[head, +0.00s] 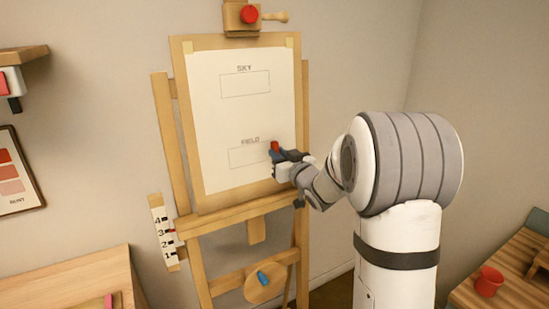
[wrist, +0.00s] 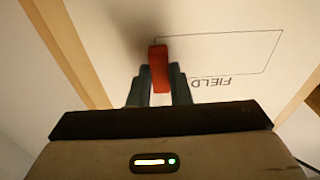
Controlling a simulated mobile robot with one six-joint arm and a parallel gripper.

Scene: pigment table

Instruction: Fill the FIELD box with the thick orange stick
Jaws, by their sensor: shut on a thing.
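White paper (head: 215,110) is on the easel board, with an empty outlined SKY box (head: 245,85) above an outlined FIELD box (head: 246,157). No colour shows inside the FIELD box. My gripper (head: 277,154) is at the FIELD box's right end and covers part of it. It is shut on a thick stick (head: 274,146) that looks red rather than orange. In the wrist view, the stick (wrist: 159,70) is between both fingers, its tip at the left edge of the upside-down FIELD box (wrist: 225,52). I cannot tell whether the tip touches the paper.
A red cup (head: 489,281) stands at right.

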